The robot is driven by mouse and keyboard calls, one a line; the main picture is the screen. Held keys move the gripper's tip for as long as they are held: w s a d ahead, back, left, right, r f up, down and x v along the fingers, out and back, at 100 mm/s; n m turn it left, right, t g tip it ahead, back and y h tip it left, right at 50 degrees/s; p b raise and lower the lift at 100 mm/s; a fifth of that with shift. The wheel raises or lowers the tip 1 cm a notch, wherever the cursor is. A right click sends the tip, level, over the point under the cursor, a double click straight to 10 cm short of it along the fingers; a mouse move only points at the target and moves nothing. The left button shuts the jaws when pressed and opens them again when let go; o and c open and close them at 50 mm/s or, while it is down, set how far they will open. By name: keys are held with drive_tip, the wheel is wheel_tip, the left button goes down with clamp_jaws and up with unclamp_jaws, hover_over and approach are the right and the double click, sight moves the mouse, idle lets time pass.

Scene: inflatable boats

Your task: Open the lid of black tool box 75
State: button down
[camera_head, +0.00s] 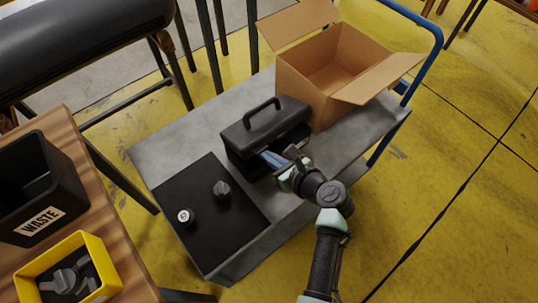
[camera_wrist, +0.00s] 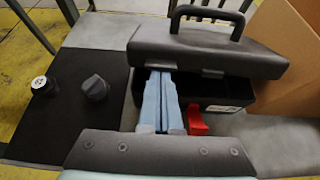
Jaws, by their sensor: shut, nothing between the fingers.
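The black tool box (camera_head: 248,161) stands on the grey cart top, with a handle on its lid (camera_head: 262,121). In the wrist view the lid (camera_wrist: 205,52) sits partly raised, with a dark gap between it and the box body (camera_wrist: 232,92). A red latch (camera_wrist: 196,122) hangs at the front beside my fingers. My gripper (camera_head: 268,156) is shut and empty. In the wrist view its light blue fingers (camera_wrist: 163,76) reach to the lid's front edge, with the tips at or just under it. Contact with the lid cannot be told.
An open cardboard box (camera_head: 300,85) stands right behind the tool box. A black mat (camera_head: 215,235) with two small knobs (camera_head: 222,190) lies to the left on the cart (camera_head: 165,150). A wooden table with a waste bin (camera_head: 65,205) and yellow bin (camera_head: 95,245) is at left.

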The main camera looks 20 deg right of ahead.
sight(254, 140)
drive_tip(key=shift+w+a+r+p, duration=0.1)
drive_tip(key=shift+w+r+p, duration=0.2)
drive_tip(key=shift+r+p, duration=0.25)
drive_tip(key=shift+w+a+r+p, duration=0.1)
drive_tip(key=shift+w+r+p, duration=0.15)
drive_tip(key=shift+r+p, duration=0.3)
drive_tip(key=shift+w+r, duration=0.1)
drive_tip(key=shift+w+a+r+p, duration=0.15)
drive_tip(key=shift+w+r+p, duration=0.35)
drive_tip(key=shift+r, duration=0.15)
drive_tip(key=shift+w+a+r+p, duration=0.2)
drive_tip(key=shift+w+r+p, duration=0.2)
drive_tip(key=shift+p, duration=0.05)
drive_tip(key=shift+w+r, duration=0.1)
drive_tip(key=shift+w+a+r+p, duration=0.3)
drive_tip(key=shift+w+r+p, duration=0.3)
drive_tip(key=shift+w+r, duration=0.15)
drive_tip(key=shift+w+a, duration=0.1)
drive_tip(key=shift+w, duration=0.15)
drive_tip(key=shift+r, duration=0.1)
